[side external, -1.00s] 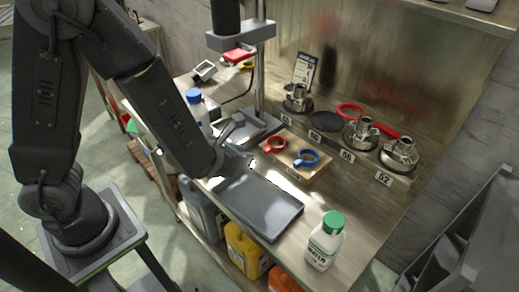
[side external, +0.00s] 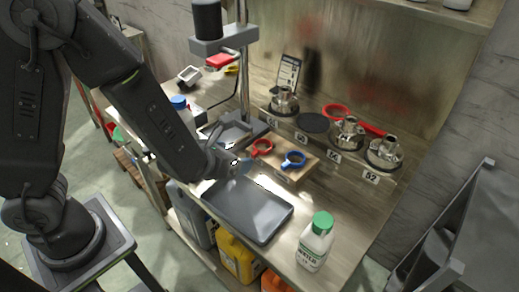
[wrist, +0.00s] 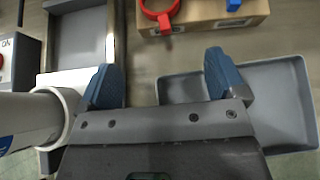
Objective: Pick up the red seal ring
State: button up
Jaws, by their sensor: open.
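The red seal ring (side external: 262,147) sits on a wooden block (side external: 284,171) on the bench, left of a blue ring (side external: 294,160). In the wrist view the red ring (wrist: 148,13) is at the top edge, partly cut off, with its red tab pointing towards me. My gripper (side external: 237,164) is just left of the block in the side view. In the wrist view my gripper (wrist: 163,78) has its two blue fingers wide apart with nothing between them. The ring lies ahead of the fingertips, roughly in line with the gap.
A grey tray (side external: 247,210) lies in front of the block; a white bottle with a green cap (side external: 316,242) stands right of it. A stand with a post (side external: 243,85) and a blue-capped bottle (side external: 183,112) are to the left. Metal fittings (side external: 384,150) line the back.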

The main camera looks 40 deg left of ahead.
jog(key=w+r+n+y, duration=0.1)
jog(key=w, duration=0.1)
jog(key=w+r+n+t+y, duration=0.1)
jog(key=w+r+n+y, duration=0.2)
jog(key=w+n+y, duration=0.1)
jog(key=w, duration=0.1)
jog(key=shift+r, duration=0.15)
jog(key=n+y, duration=0.1)
jog(key=w+r+n+g+y, duration=0.1)
jog(key=n+y, duration=0.1)
jog(key=n, duration=0.1)
jog(key=shift+w+d+r+g+y, duration=0.35)
jog(key=shift+d+g+y, duration=0.05)
jog(key=d+n+g+y, duration=0.1)
jog(key=d+n+g, duration=0.2)
jog(key=n+g, duration=0.1)
jog(key=n+g+h, duration=0.2)
jog(key=g, duration=0.2)
send_near(256, 146)
jog(key=shift+m, duration=0.3)
jog(key=x, duration=0.6)
jog(key=shift+w+f, duration=0.1)
jog(key=shift+f, duration=0.1)
jog(key=c, duration=0.6)
jog(key=shift+c, duration=0.3)
